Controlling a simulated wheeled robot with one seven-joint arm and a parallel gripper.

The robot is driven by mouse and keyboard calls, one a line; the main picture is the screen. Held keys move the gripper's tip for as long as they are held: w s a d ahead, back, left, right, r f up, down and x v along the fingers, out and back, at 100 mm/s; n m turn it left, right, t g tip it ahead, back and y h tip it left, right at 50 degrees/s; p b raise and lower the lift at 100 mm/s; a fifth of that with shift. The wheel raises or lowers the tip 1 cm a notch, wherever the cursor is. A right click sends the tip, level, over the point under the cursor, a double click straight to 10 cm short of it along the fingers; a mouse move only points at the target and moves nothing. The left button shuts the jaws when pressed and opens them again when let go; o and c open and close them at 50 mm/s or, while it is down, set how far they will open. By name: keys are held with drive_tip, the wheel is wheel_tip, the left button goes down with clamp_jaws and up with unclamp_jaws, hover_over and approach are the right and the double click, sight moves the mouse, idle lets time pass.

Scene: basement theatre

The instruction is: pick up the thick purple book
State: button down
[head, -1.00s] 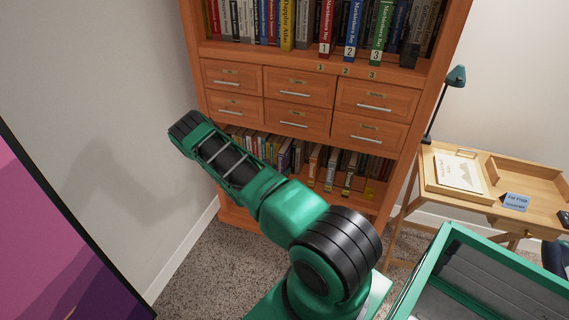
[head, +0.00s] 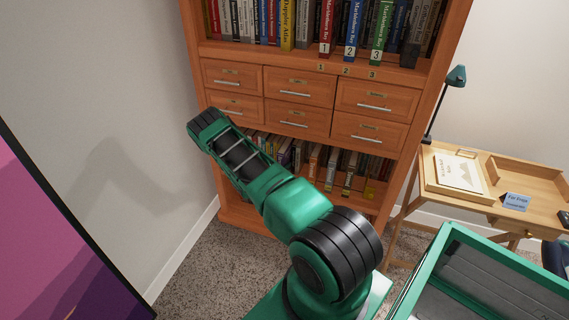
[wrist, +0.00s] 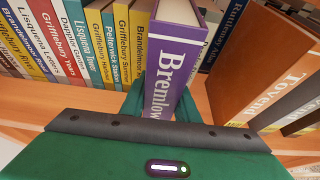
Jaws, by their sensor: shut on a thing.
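The thick purple book (wrist: 174,68) is in the middle of the wrist view, its spine lettered "Bremlow" facing me and its pale page edges showing on top. It stands out toward me from the row of books on the lower shelf. My gripper (wrist: 159,106) is shut on it, with green finger parts showing at both sides of its lower spine. The lower end of the book is hidden behind my gripper body.
Several thinner books (wrist: 75,42) stand to the left on the shelf. An orange book (wrist: 262,65) leans at the right, across a gap. The wooden bookcase (head: 300,140) has drawers above the lower shelf. A desk (head: 480,205) stands to its right.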

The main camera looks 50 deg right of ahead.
sight(282, 160)
drive_tip(key=shift+r, duration=0.1)
drive_tip(key=r, duration=0.1)
drive_tip(key=a+r, duration=0.1)
drive_tip(key=r, duration=0.1)
drive_tip(key=shift+r, duration=0.2)
drive_tip(key=s+a, duration=0.3)
drive_tip(key=a, duration=0.4)
drive_tip(key=s+a, duration=0.4)
drive_tip(key=a, duration=0.4)
drive_tip(key=shift+a+r, duration=0.15)
drive_tip(key=shift+a, duration=0.15)
drive_tip(key=shift+d, duration=0.1)
